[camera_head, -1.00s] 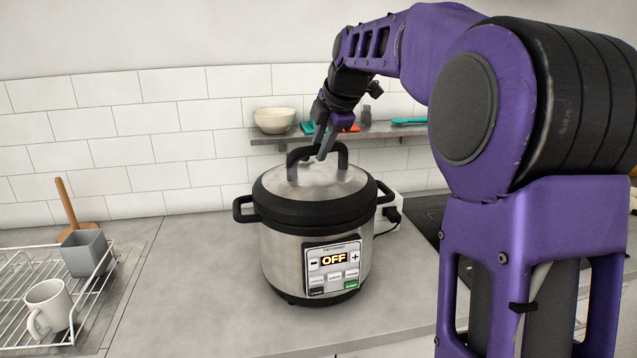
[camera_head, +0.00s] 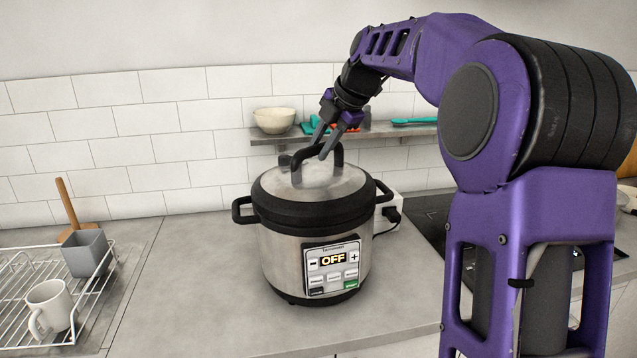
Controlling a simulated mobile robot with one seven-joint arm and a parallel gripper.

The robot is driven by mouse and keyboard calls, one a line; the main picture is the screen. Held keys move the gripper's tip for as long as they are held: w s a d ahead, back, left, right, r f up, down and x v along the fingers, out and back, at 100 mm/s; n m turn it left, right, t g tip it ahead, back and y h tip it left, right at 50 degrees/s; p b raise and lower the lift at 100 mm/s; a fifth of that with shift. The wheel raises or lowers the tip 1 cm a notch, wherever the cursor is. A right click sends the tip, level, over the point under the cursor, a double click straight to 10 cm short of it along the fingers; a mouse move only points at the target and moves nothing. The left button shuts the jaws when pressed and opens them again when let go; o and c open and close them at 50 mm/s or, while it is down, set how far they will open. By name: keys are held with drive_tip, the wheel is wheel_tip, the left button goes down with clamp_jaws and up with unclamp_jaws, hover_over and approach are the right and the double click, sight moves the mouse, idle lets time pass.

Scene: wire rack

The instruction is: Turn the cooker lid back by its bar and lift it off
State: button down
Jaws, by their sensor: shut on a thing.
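The cooker (camera_head: 282,258) stands on the counter, a steel and black pot with a display reading OFF. Its lid (camera_head: 335,190) has a grey top and a black rim and sits level on the body. A black arched bar (camera_head: 297,166) rises from the lid's top. My gripper (camera_head: 320,150) comes down from above and behind, with its fingers shut on the upper part of the bar. The fingers partly hide the bar.
A wire rack (camera_head: 40,285) with a white mug (camera_head: 47,308) and a grey cup (camera_head: 87,252) stands at left. A wall shelf (camera_head: 265,137) with a bowl (camera_head: 274,120) is close behind my gripper. Bare counter (camera_head: 195,262) lies left of the cooker.

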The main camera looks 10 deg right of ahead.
drive_tip(key=shift+w+a+r, duration=0.1)
drive_tip(key=shift+a+r, duration=0.15)
drive_tip(key=shift+r, duration=0.25)
drive_tip(key=shift+d+n+y, duration=0.1)
drive_tip(key=shift+n+y, duration=0.3)
drive_tip(key=shift+n, duration=0.6)
drive_tip(key=c, duration=0.6)
unclamp_jaws()
drive_tip(key=shift+f, duration=0.1)
drive_tip(key=shift+f+g, duration=0.1)
drive_tip(key=shift+g, duration=0.2)
drive_tip(key=shift+d+f, duration=0.1)
drive_tip(key=shift+f, duration=0.1)
